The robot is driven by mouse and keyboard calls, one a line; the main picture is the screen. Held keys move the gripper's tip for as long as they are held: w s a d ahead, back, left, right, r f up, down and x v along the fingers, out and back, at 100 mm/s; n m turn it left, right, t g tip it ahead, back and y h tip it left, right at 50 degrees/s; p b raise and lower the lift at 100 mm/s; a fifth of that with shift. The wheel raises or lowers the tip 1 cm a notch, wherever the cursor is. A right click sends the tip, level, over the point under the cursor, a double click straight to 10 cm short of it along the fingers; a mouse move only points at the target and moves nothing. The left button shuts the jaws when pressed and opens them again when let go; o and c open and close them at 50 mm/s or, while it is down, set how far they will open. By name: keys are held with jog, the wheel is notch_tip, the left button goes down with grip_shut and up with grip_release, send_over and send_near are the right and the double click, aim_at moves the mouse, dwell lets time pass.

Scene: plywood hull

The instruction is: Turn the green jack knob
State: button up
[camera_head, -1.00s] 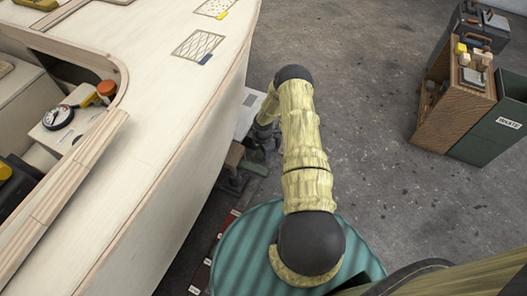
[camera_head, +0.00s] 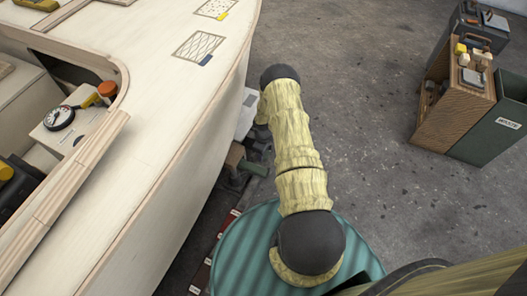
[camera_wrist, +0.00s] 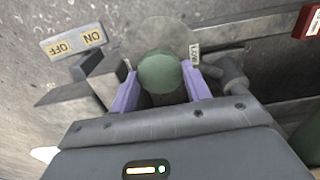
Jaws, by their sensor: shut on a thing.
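The green jack knob (camera_wrist: 160,72) is in the middle of the wrist view, with a pale round disc (camera_wrist: 160,38) behind it. A small label reading "LOW" stands at the disc's right edge. My gripper (camera_wrist: 160,85) has its two purple fingers on either side of the knob and is shut on it. In the head view my arm hangs beside the hull and hides my gripper; the knob cannot be made out there.
An ON/OFF plate (camera_wrist: 77,41) with a grey block below it is left of the knob. A grey pipe fitting (camera_wrist: 232,72) is close on the right. The plywood hull (camera_head: 170,150) stands left of my arm. A wooden cabinet (camera_head: 458,95) stands far right; open floor lies between.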

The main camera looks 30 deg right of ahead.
jog(key=shift+w+d+m, duration=0.1)
jog(key=shift+w+m, duration=0.05)
jog(key=shift+m, duration=1.25)
jog(key=o, duration=1)
notch_tip(320, 180, up, 17)
jog(key=p, duration=0.5)
jog(key=shift+r, duration=0.2)
